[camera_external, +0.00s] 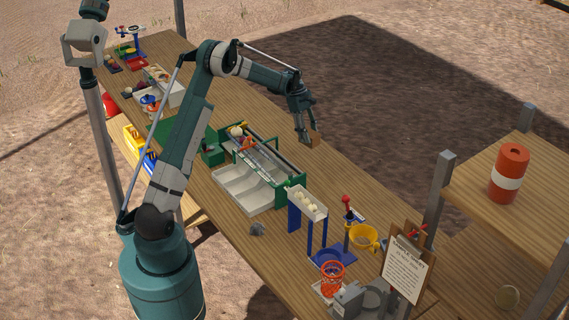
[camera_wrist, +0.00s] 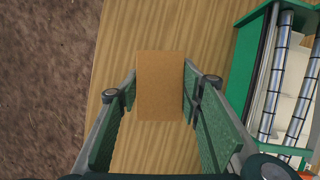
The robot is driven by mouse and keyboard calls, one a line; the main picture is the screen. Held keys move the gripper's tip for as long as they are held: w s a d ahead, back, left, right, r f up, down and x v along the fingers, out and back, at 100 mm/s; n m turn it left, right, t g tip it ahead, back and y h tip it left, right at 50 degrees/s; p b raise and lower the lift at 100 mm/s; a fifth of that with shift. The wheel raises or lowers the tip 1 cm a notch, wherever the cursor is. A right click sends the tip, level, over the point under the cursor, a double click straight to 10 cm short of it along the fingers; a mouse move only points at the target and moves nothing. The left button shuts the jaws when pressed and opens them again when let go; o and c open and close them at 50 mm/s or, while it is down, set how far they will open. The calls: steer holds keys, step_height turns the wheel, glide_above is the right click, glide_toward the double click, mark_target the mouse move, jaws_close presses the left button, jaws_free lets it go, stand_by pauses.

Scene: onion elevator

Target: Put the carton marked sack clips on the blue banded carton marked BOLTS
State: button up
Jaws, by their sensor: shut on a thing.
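My gripper (camera_external: 307,131) is shut on a small plain brown carton (camera_external: 314,141) and holds it at the far right edge of the long wooden table. In the wrist view the carton (camera_wrist: 160,85) sits between the two green fingers of my gripper (camera_wrist: 160,98), over bare wood. No writing shows on its visible face, so I cannot read whether it is marked sack clips. I cannot make out a blue banded carton marked BOLTS in either view.
A green-framed roller machine (camera_external: 265,160) with a grey tray (camera_external: 243,188) stands left of my gripper; its rollers (camera_wrist: 275,75) show in the wrist view. A blue-legged stand (camera_external: 306,203), yellow cup (camera_external: 363,238) and clipboard (camera_external: 405,266) are nearer the front. Wood around the carton is clear.

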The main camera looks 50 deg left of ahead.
mark_target(310, 133)
step_height(310, 133, up, 10)
steer(key=shift+r, duration=0.1)
steer(key=shift+s+a+r, duration=0.1)
steer(key=shift+s+a, duration=0.1)
steer(key=shift+a, duration=0.3)
steer(key=s+a+n+t+y, duration=0.1)
steer(key=s+a+n, duration=0.3)
steer(key=s+a, duration=0.65)
steer(key=s+a+n+t+y, duration=0.1)
steer(key=s+a+n, duration=0.35)
steer(key=a, duration=1.15)
steer(key=s+a+n+t+y, duration=0.1)
steer(key=s+a+n, duration=0.2)
steer(key=s+a, duration=0.8)
steer(key=s+a+n+y, duration=0.2)
steer(key=s+a+n, duration=0.2)
steer(key=s+a, duration=0.7)
steer(key=shift+n+t, duration=0.25)
steer(key=shift+t, duration=0.15)
steer(key=shift+w+a+f, duration=0.1)
steer(key=shift+a+f, duration=0.05)
steer(key=shift+f, duration=0.7)
steer(key=shift+w+a+f, duration=0.1)
steer(key=shift+a+f, duration=0.1)
steer(key=shift+f, duration=0.65)
steer(key=shift+w+a+f, duration=0.1)
steer(key=shift+a+f, duration=0.05)
steer(key=shift+f, duration=0.7)
steer(key=shift+f, duration=3.15)
